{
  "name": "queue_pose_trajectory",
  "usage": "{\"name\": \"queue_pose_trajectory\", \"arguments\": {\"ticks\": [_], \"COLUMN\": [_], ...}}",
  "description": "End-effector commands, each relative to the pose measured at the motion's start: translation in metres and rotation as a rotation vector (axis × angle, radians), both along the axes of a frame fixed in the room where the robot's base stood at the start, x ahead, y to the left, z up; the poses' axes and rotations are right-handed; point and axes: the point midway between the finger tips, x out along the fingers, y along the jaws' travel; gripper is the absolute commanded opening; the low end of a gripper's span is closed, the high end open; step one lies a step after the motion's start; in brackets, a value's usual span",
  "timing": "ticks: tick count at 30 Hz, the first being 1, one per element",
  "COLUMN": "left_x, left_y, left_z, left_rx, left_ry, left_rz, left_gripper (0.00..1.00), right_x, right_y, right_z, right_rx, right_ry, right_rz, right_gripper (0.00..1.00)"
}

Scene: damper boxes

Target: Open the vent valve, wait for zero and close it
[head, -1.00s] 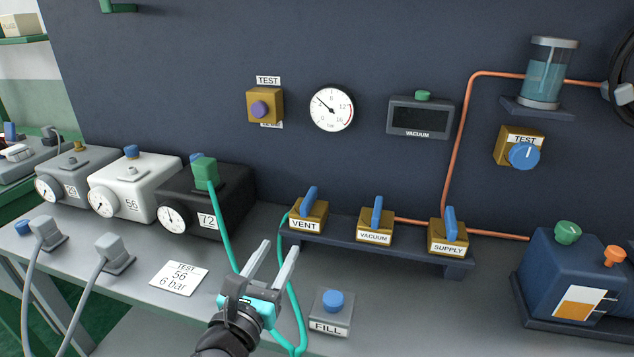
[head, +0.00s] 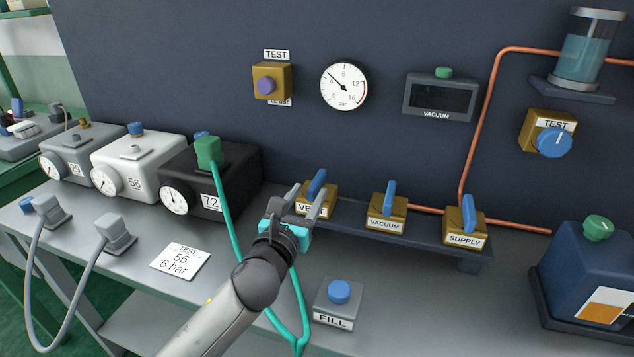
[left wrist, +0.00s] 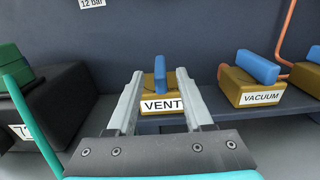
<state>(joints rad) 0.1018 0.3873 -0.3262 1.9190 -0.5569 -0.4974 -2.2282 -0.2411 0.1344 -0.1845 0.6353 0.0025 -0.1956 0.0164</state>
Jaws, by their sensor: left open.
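The vent valve (head: 327,193) is a brass block labelled VENT with a blue lever (head: 317,182), on a dark shelf at the wall. Its lever looks near upright, tilted slightly right in the head view. My left gripper (head: 307,201) is open in front of the valve. In the left wrist view, the fingers (left wrist: 159,98) frame the VENT label, and the blue lever (left wrist: 160,76) stands beyond them, between the tips. I cannot tell whether they touch it. The round bar gauge (head: 344,87) on the wall has its needle pointing up-left. My right gripper is not in view.
The vacuum valve (head: 386,215) and supply valve (head: 466,229) stand right of the vent on the same shelf (head: 429,233). A green hose (head: 230,215) runs from the black box (head: 185,180) near my arm. The FILL button box (head: 338,301) sits below on the bench.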

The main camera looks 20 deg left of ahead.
Motion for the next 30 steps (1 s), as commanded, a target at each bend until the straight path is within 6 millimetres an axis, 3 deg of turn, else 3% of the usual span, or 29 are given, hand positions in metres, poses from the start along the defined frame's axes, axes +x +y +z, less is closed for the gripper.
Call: {"name": "queue_pose_trajectory", "arguments": {"ticks": [4, 12, 26, 30], "left_x": [0.024, 0.054, 0.062, 0.062], "left_y": [-0.001, -0.002, -0.002, -0.002], "left_z": [0.0, -0.001, 0.0, 0.0], "left_rx": [-0.001, -0.001, 0.0, 0.0], "left_ry": [-0.002, 0.0, 0.0, 0.0], "left_rz": [-0.001, 0.0, -0.001, -0.001], "left_gripper": [0.51, 0.51, 0.51, 0.37], "right_x": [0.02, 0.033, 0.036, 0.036], "right_y": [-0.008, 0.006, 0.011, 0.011], "right_z": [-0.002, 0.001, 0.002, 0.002], "right_rx": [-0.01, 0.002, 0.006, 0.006], "right_ry": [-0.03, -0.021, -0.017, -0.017], "right_rz": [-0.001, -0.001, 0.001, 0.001], "right_gripper": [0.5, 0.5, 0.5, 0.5]}}
